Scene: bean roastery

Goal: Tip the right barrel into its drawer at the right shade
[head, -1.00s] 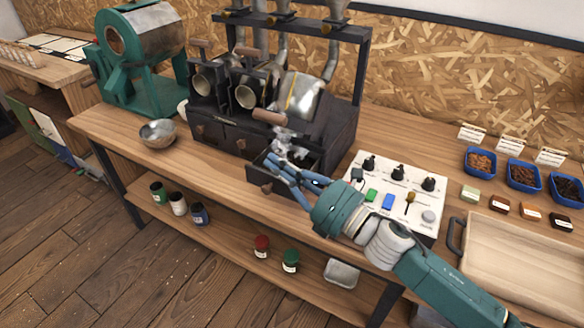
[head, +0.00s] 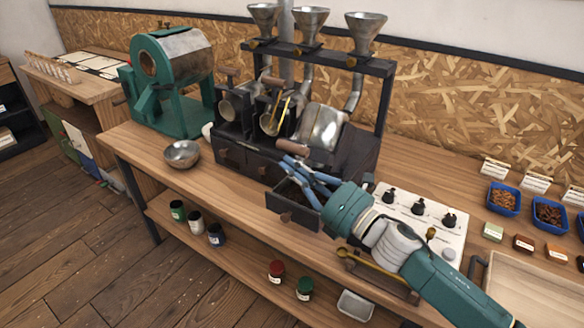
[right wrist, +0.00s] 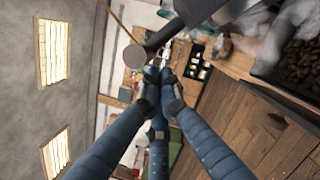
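The right barrel (head: 322,127) is silver and tilted forward on the dark roaster, its brown handle (head: 292,150) low at the front. Its drawer (head: 292,209) stands pulled out below. Dark brown beans (right wrist: 300,62) lie in the drawer in the right wrist view, with pale haze nearby. My right gripper (head: 284,165) is just under the handle and above the drawer. In the right wrist view its fingertips (right wrist: 160,76) come together with nothing seen between them, near a round grey end (right wrist: 135,56). Contact cannot be told. My left gripper is out of view.
A control panel (head: 403,203) is partly behind my right arm. Blue bean trays (head: 503,198) and colour swatches (head: 492,232) are at right, by a wooden tray (head: 515,292). A metal bowl (head: 182,154) and a green roaster (head: 170,75) stand left.

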